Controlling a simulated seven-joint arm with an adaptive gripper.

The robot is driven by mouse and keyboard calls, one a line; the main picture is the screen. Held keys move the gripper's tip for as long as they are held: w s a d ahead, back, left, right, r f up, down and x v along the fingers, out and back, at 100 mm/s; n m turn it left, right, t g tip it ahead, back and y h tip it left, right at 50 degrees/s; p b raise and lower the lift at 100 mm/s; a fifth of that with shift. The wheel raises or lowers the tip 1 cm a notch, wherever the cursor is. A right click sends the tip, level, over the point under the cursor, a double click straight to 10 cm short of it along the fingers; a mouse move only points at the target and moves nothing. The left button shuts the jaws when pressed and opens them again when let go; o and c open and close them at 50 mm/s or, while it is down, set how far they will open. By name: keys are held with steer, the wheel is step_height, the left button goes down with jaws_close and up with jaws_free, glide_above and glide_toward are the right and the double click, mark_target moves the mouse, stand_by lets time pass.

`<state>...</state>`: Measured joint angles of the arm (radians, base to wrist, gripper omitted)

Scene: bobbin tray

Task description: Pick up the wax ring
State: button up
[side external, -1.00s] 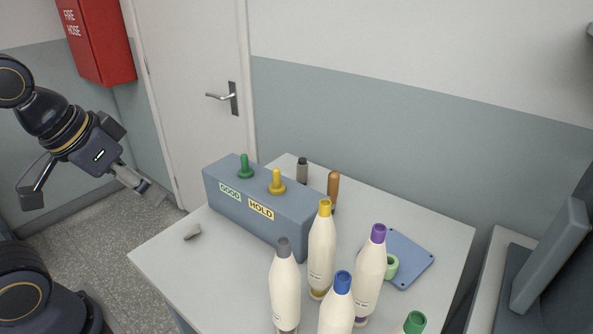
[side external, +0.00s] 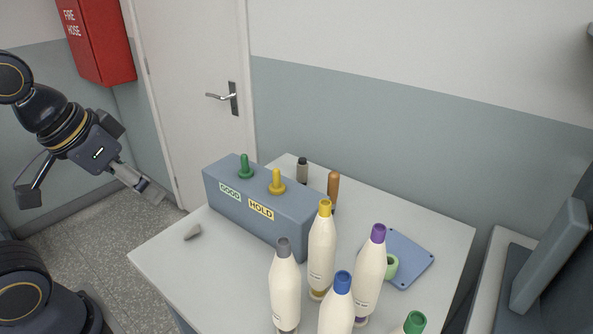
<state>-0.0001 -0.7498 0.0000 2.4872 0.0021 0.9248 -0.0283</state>
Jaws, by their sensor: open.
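A light green ring (side external: 391,267), which looks like the wax ring, is at the left edge of a blue plate (side external: 413,262) on the table. It is partly hidden behind the bobbin with the purple tip (side external: 371,272). My gripper (side external: 94,194) is at the left of the view, off the table's left side and far from the ring. Its fingers are spread wide, with nothing between them.
Several white bobbins, including a yellow-tipped one (side external: 322,255) and a blue-tipped one (side external: 337,308), stand at the table's front. A blue-grey box (side external: 232,210) with pegs is behind. A grey wedge (side external: 192,232) lies left; the table (side external: 215,275) is clear around it.

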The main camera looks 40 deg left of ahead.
steer(key=w+d+r, duration=0.4)
steer(key=w+r, duration=0.7)
steer(key=m+g, duration=0.4)
steer(key=m, duration=0.1)
glide_above(389, 261)
steer(key=s, duration=0.3)
steer(key=shift+h, duration=0.3)
steer(key=f, duration=2.8)
steer(key=shift+w+a, duration=0.2)
steer(key=f, duration=0.1)
steer(key=w+f, duration=0.1)
steer(key=f, duration=0.3)
steer(key=shift+w+d+f, duration=0.25)
steer(key=shift+d, duration=0.05)
